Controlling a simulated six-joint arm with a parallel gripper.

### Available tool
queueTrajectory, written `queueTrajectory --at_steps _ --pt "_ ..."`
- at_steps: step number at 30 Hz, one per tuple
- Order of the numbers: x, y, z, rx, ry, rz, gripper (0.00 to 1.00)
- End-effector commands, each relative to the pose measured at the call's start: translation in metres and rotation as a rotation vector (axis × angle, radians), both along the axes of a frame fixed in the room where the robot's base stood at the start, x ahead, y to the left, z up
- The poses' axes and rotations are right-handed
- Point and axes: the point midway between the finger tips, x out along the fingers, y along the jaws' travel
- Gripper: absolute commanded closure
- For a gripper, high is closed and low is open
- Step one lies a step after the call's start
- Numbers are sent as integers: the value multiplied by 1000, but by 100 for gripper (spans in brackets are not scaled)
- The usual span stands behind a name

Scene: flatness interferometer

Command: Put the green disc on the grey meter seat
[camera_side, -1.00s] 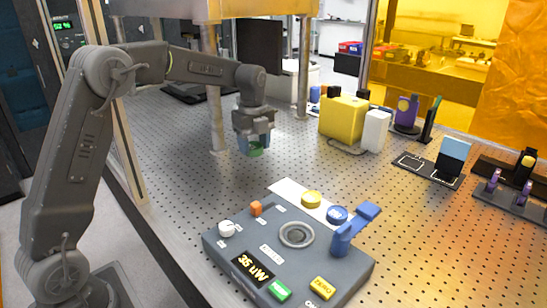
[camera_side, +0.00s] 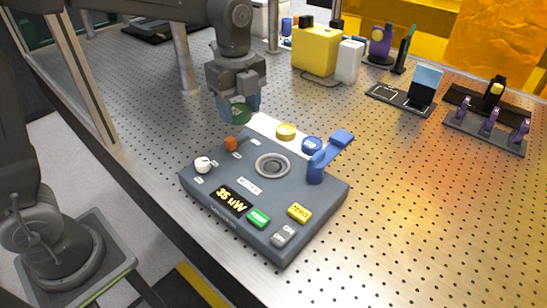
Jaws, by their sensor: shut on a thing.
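My gripper (camera_side: 239,106) is shut on the green disc (camera_side: 236,114), which sits between its blue-grey fingers, partly hidden by them. It is above and just behind the back left part of the grey meter box (camera_side: 215,174). The round grey seat (camera_side: 272,167) is a ringed recess on the box's top, in front of and to the right of the disc. The seat is empty, and the disc is apart from it.
A blue lever on a post (camera_side: 316,165) stands at the box's right. The perforated table (camera_side: 420,220) is clear at right.

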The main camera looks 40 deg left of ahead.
Motion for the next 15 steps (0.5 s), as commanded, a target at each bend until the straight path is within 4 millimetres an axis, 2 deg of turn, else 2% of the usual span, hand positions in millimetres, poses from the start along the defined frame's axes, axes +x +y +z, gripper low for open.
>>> queueTrajectory --at_steps 3,9,15 --pt "3 -29 -18 1 4 -6 71" --pt "8 -66 -40 0 1 -4 71" --pt "10 -80 -50 0 0 0 71"
